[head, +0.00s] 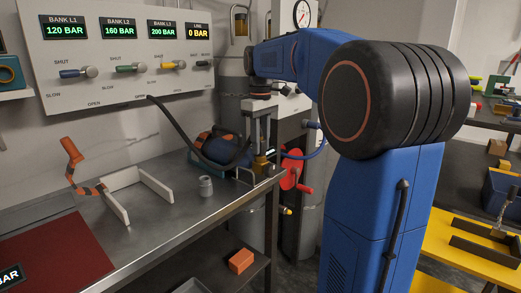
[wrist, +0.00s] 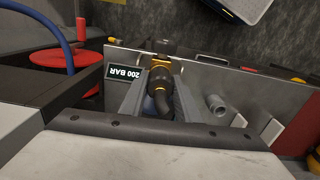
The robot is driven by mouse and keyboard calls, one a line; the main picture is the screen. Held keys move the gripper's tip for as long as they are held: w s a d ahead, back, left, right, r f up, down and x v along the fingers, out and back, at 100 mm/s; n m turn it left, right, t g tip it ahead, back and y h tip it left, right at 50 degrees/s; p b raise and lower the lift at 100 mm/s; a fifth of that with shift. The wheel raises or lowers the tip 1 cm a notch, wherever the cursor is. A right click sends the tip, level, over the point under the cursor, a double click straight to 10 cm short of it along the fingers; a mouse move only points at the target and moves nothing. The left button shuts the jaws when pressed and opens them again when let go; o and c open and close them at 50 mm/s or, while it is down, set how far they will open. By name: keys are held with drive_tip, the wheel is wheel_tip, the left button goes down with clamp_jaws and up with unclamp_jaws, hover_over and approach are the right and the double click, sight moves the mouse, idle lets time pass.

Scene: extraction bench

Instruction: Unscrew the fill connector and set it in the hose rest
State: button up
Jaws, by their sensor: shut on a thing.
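The connector is in line with a brass fitting beside the 200 BAR display (wrist: 123,72); I cannot tell if the threads are engaged. A black hose (head: 177,122) runs from the panel to it. A short grey hollow holder (head: 206,186), perhaps the hose rest, stands empty on the bench; it also shows in the wrist view (wrist: 215,104).
White low rails (head: 118,206) and an orange-black strap (head: 74,165) lie on the bench at left. A red handwheel (head: 290,172) and blue hose (head: 297,155) are close to the right of my gripper. The bench (head: 160,217) is clear in front of the grey holder.

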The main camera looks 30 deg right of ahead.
drive_tip(key=n, duration=0.6)
drive_tip(key=o, duration=1.2)
drive_tip(key=shift+c, duration=0.2)
